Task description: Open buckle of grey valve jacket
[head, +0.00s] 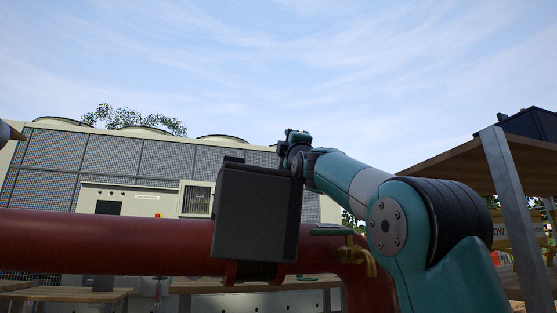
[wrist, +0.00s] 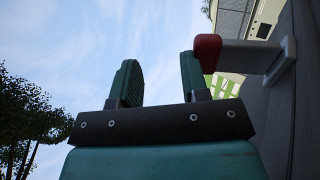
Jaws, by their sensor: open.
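The grey valve jacket (head: 255,213) is a dark box around the red pipe in the head view. In the wrist view its grey side (wrist: 301,110) fills the right edge. A pale buckle lever (wrist: 245,55) with a red tip (wrist: 207,50) sticks out from that side toward my gripper (wrist: 157,72). My gripper's two green fingers are apart with nothing between them. The red tip is beside the right finger and partly overlaps it in the picture; I cannot tell whether they touch. In the head view my gripper (head: 293,138) is at the jacket's upper right, and the buckle is hidden.
The red pipe (head: 110,243) runs across the front. A brass tap (head: 357,256) sits on it right of the jacket. A large chiller unit (head: 110,160) stands behind. A shelf with a metal post (head: 515,205) is at the right. Open sky lies above.

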